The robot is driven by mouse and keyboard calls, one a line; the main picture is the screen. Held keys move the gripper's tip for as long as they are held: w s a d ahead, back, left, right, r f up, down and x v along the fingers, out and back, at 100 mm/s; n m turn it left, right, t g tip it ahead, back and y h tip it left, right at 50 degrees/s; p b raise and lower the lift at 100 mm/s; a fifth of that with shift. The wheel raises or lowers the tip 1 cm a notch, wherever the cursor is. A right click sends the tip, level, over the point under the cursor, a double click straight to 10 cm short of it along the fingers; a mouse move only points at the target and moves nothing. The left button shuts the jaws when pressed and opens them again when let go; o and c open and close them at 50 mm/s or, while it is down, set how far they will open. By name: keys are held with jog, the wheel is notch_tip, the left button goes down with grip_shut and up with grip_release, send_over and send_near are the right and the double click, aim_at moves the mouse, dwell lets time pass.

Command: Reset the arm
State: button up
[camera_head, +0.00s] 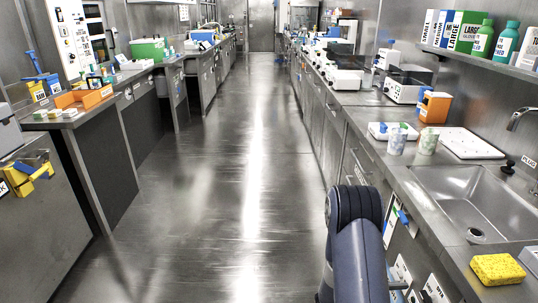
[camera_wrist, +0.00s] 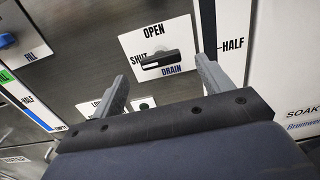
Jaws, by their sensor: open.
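My gripper (camera_wrist: 163,88) is open in the wrist view, with its two grey fingers spread wide and nothing between them. Beyond the fingers is a white panel (camera_wrist: 185,37) marked OPEN, SHUT and DRAIN, with a dark handle (camera_wrist: 161,59) lying level, its end near the word SHUT. I cannot tell whether a finger touches the panel. In the head view my dark arm shows at the lower right, beside the counter front, and the gripper itself is hidden there.
The right counter holds a sink (camera_head: 475,200), a yellow sponge (camera_head: 497,269), two patterned cups (camera_head: 397,141) and a white tray (camera_head: 470,143). The left bench holds an orange rack (camera_head: 84,96). The aisle floor (camera_head: 215,170) between the benches is clear.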

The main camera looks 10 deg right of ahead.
aim_at(424, 299)
jog(key=d, duration=0.5)
jog(key=shift+s, duration=0.25)
jog(key=shift+a, duration=0.15)
